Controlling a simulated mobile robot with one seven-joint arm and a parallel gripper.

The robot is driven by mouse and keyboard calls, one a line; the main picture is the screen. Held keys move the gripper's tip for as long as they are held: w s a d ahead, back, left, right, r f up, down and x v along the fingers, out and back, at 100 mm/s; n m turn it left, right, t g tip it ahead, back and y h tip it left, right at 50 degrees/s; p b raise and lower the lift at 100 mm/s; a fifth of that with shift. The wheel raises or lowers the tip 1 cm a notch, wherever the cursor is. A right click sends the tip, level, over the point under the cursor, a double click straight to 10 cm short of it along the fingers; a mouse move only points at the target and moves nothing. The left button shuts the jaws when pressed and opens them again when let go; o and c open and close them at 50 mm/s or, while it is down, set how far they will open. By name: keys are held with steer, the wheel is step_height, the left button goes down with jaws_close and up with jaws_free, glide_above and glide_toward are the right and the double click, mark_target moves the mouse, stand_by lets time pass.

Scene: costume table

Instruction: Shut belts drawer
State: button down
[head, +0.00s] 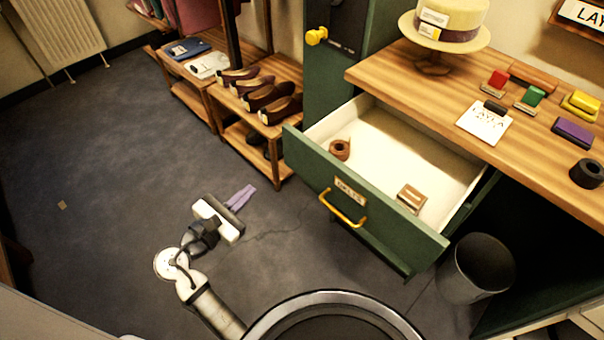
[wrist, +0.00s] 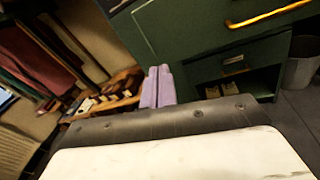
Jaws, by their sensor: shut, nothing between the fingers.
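The belts drawer (head: 300,152) is a green-fronted drawer with a pale inside, pulled well out from under the wooden counter. Its front has a label plate and a brass handle (head: 343,209); the handle also shows at the top right of the wrist view (wrist: 270,14). A rolled brown belt (head: 340,149) and a small brown item (head: 411,198) lie inside. My gripper (head: 246,193) has purple fingers and is shut and empty. In the head view it is left of the drawer front, apart from it. In the wrist view its fingers (wrist: 157,88) are together.
A dark bin (head: 477,268) stands beside the drawer's right front corner. A shoe rack (head: 262,135) stands left of the drawer. The counter (head: 400,75) holds a hat and several colored stamps. The floor at left is mostly clear.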

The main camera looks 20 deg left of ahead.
steer(key=s+d+f+h, duration=0.2)
steer(key=d+h, duration=0.1)
steer(key=p, duration=0.2)
glide_toward(311, 170)
steer(key=shift+n+g, duration=0.4)
steer(key=x, duration=0.6)
steer(key=shift+r, duration=0.4)
steer(key=shift+w+d, duration=0.15)
steer(key=shift+w, duration=0.25)
steer(key=shift+w, duration=0.1)
steer(key=p+x, duration=0.4)
steer(key=x, duration=1.9)
steer(key=shift+w+d, duration=0.1)
steer(key=shift+d, duration=0.05)
steer(key=shift+w+d, duration=0.3)
steer(key=shift+w, duration=0.2)
steer(key=shift+w+r, duration=0.1)
steer(key=shift+r, duration=0.1)
